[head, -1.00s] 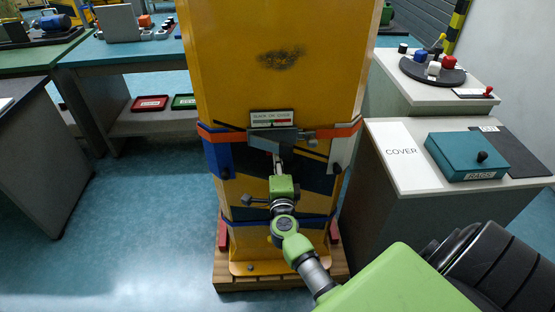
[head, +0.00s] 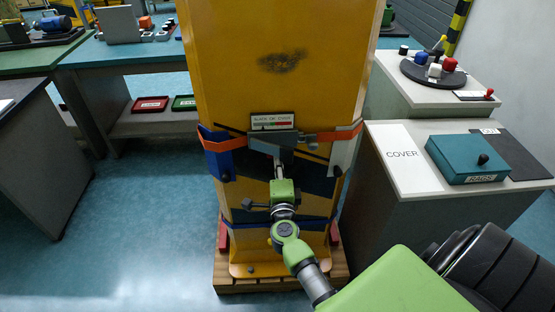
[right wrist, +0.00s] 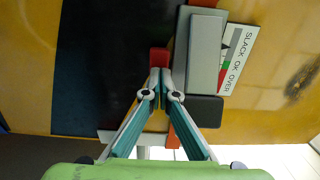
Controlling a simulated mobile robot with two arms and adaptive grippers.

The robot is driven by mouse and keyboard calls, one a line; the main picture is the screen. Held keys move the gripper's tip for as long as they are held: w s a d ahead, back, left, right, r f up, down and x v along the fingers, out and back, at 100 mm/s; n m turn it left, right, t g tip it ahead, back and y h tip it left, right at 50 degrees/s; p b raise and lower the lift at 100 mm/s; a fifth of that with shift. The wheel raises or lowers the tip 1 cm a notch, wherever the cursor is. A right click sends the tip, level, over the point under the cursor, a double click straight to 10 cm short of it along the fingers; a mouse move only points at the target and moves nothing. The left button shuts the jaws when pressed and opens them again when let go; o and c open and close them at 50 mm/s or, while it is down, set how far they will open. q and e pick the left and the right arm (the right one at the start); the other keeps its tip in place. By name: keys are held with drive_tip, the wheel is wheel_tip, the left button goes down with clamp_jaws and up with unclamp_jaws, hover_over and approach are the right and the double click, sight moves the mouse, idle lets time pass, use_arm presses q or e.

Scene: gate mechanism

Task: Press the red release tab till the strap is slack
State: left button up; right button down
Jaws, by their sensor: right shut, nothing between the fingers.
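The orange strap (head: 340,135) runs around the yellow column (head: 270,90), through a grey buckle (head: 272,141) at its front. The red release tab (right wrist: 159,57) shows in the right wrist view just beyond my right gripper's fingertips (right wrist: 160,76). The tips are at its edge; I cannot tell whether they touch it. In the head view my right gripper (head: 277,166) is below the buckle, shut and empty, and the tab is hidden. A "SLACK OK OVER" gauge (right wrist: 236,60) sits beside the buckle. My left gripper is out of view.
A blue corner guard (head: 219,158) and a white one (head: 342,156) sit under the strap at the column's edges. A counter with a white COVER sheet (head: 401,155) and teal RAGS box (head: 460,155) stands close on the right. Open floor lies to the left.

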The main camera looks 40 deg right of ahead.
drive_tip(key=v, duration=0.6)
drive_tip(key=shift+f, duration=0.15)
idle(0.6)
